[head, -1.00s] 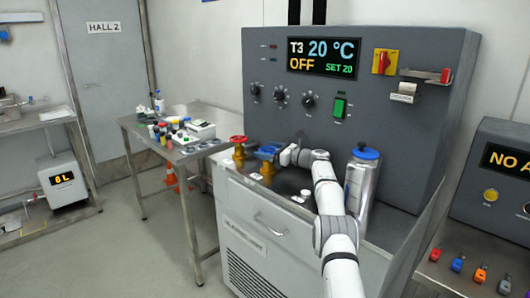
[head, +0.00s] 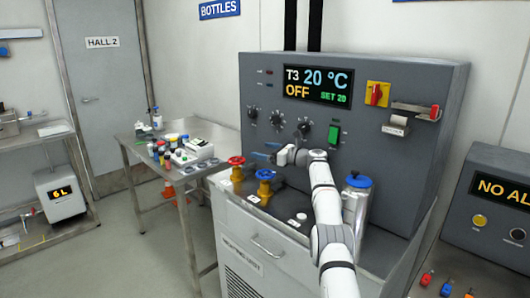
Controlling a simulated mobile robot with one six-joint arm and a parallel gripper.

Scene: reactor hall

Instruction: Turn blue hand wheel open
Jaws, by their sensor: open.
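The blue hand wheel (head: 265,175) sits on a yellow valve body at the front left of the grey console's top. The red hand wheel (head: 236,161) stands on a similar yellow valve to its left. My gripper (head: 264,150) is open and empty. In the picture it appears just above the blue wheel, with clear space between its fingers and the rim. Its fingers point left. The whole blue wheel shows, but I cannot read how far it is turned.
The console panel (head: 357,84) stands behind, its display reading T3 20 °C, OFF, SET 20. A steel flask (head: 357,203) with a blue lid stands right of my arm. A side table (head: 128,140) with bottles and small items is to the left.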

